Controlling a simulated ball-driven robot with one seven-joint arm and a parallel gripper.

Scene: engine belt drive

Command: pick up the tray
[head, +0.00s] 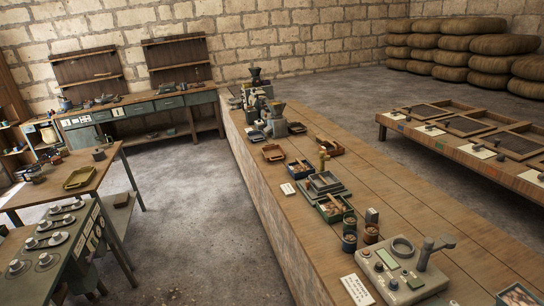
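Several tray-like things are in view, and I cannot tell which one the task means. A yellow-brown tray (80,178) lies on the wooden table at the left and looks empty. On the long counter lie a small brown tray (273,153), a dark tray with contents (300,169), a stack of grey trays (324,183) and a green-edged box-like tray (334,208) holding brown and pale items. My gripper does not show in this view, and nothing is seen held.
The long wooden counter (420,210) runs from the right foreground to the back and carries grinders (276,120) and a grey device (402,270). Bare floor (190,220) lies between tables and counter.

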